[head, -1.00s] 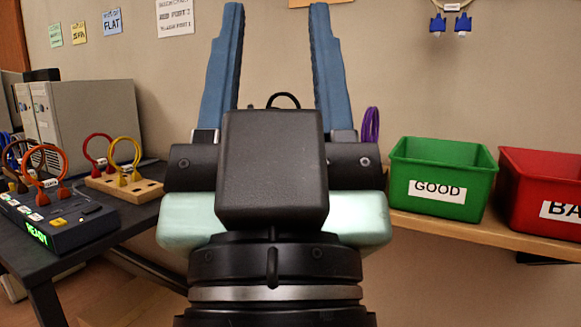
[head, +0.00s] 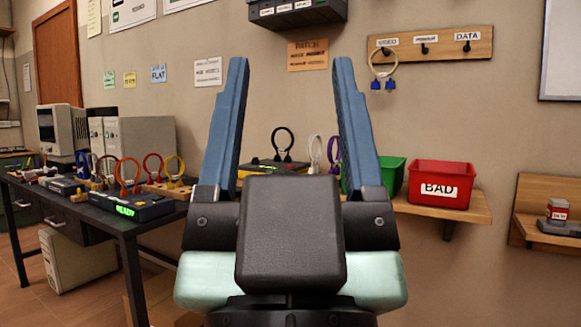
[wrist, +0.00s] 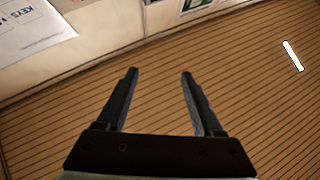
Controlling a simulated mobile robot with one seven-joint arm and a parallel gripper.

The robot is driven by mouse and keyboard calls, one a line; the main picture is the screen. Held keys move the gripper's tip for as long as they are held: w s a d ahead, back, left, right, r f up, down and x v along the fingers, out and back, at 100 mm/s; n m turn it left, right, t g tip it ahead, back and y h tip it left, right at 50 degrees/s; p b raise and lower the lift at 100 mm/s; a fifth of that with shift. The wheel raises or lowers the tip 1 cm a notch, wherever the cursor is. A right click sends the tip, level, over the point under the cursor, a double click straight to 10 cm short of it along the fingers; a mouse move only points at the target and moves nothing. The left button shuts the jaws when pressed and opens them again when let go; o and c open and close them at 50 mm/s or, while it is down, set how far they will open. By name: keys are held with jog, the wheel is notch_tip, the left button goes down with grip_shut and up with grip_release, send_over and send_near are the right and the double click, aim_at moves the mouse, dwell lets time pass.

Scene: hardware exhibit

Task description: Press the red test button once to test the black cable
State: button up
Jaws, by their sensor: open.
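A black cable loop (head: 283,138) stands upright on a dark tester with yellow trim (head: 262,166) on the wall shelf, beyond my gripper in the head view. My gripper (head: 291,65) is raised in front of the shelf, fingers wide apart and empty. Its body hides the tester's lower part, and I cannot make out the red test button.
A green bin (head: 391,175) and a red BAD bin (head: 441,185) stand right of the tester on the shelf (head: 475,208). The dark table (head: 95,207) at left holds a READY device (head: 130,207) and several cables. A small shelf (head: 530,225) is at far right.

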jog(key=shift+w, duration=0.25)
jog(key=shift+s, duration=0.1)
grip_shut()
dwell(1.3)
